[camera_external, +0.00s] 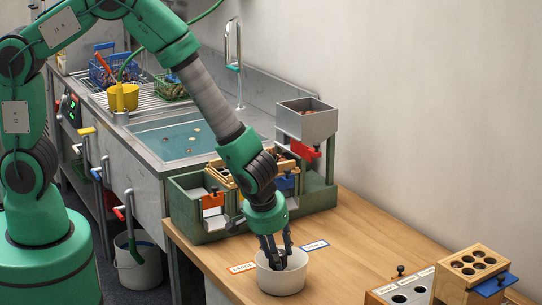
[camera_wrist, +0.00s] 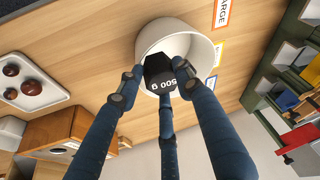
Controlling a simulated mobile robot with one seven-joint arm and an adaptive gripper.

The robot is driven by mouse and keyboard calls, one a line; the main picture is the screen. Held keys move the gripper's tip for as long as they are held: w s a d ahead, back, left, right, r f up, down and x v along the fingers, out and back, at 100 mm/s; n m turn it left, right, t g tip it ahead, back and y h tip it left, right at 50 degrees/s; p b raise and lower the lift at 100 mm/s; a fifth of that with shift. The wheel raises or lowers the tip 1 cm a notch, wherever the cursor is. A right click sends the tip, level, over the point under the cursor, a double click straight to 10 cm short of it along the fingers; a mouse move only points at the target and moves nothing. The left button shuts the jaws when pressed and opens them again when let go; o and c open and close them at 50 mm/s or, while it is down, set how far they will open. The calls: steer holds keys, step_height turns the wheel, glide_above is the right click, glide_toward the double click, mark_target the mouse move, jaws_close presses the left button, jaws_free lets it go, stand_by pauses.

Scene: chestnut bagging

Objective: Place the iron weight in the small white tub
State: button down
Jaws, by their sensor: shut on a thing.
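The iron weight (camera_wrist: 163,80) is a black block with "500 g" lettering, seen in the wrist view. My gripper (camera_external: 279,264) is shut on it, with its fingers around the weight's sides. The small white tub (camera_external: 281,281) stands on the wooden table in the external view. I cannot tell whether the weight touches the tub's floor.
An orange-edged label (camera_external: 242,267) and a blue-edged label (camera_external: 314,245) lie beside the tub. A green wooden rack (camera_external: 203,232) with trays stands behind. Wooden boxes with holes (camera_external: 470,265) stand front right. The table between is clear.

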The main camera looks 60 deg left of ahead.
steer(key=shift+f+b, duration=0.3)
steer(key=shift+b, duration=0.2)
steer(key=c, duration=1.2)
jaws_free()
steer(key=shift+o, duration=0.2)
steer(key=shift+r+p, duration=0.2)
steer(key=shift+p, duration=0.15)
steer(key=shift+r+p, duration=0.55)
steer(key=shift+p, duration=0.3)
steer(key=p+v, duration=0.1)
steer(key=v, duration=1)
steer(key=shift+r, duration=0.3)
steer(key=shift+s, duration=0.1)
